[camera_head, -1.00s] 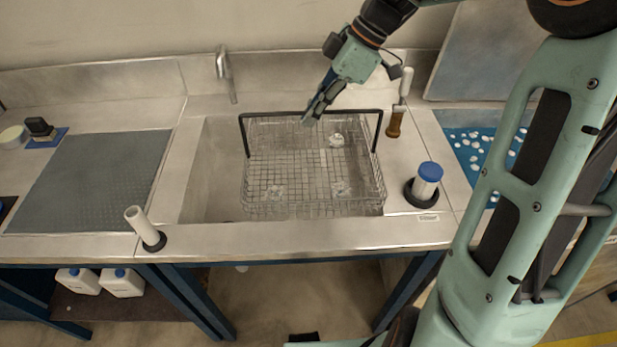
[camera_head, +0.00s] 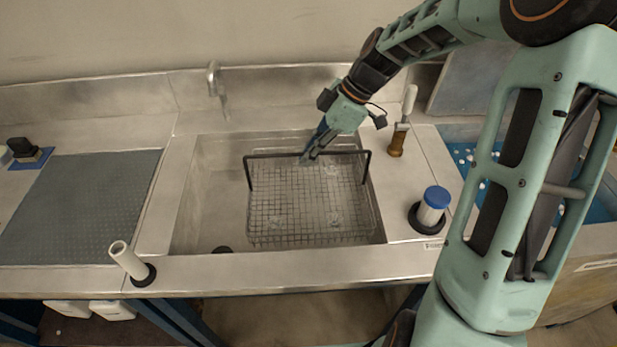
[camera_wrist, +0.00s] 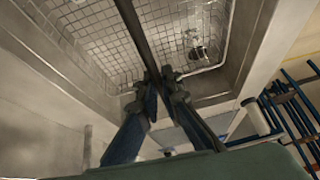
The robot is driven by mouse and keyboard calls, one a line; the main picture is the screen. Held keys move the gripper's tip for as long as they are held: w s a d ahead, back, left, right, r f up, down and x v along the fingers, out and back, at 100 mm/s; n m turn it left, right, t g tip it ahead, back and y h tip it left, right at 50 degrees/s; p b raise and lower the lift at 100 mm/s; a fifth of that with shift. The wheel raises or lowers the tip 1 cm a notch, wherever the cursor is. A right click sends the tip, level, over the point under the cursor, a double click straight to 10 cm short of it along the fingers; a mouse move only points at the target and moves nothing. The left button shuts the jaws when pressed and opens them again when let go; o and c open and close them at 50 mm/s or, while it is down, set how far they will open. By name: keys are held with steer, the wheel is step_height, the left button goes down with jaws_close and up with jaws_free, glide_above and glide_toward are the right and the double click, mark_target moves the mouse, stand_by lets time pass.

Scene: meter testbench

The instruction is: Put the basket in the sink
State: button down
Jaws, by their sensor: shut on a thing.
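The wire basket (camera_head: 300,205) with a dark handle (camera_head: 262,154) is inside the sink (camera_head: 200,205), towards its right side. The basket looks level; whether it touches the sink floor I cannot tell. My gripper (camera_head: 308,158) is shut on the middle of the handle from above. In the wrist view, the dark handle bar runs down between the fingertips of my gripper (camera_wrist: 164,85), and the wire mesh of the basket (camera_wrist: 105,35) lies beyond it.
A tap (camera_head: 217,80) stands behind the sink. A blue-capped container (camera_head: 433,205) and a brown-based tool (camera_head: 398,140) stand to its right, and a white tube (camera_head: 127,260) at front left. A ribbed grey mat (camera_head: 80,208) lies left.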

steer(key=shift+f, duration=3.65)
steer(key=c, duration=2.1)
jaws_free()
steer(key=v, duration=1.2)
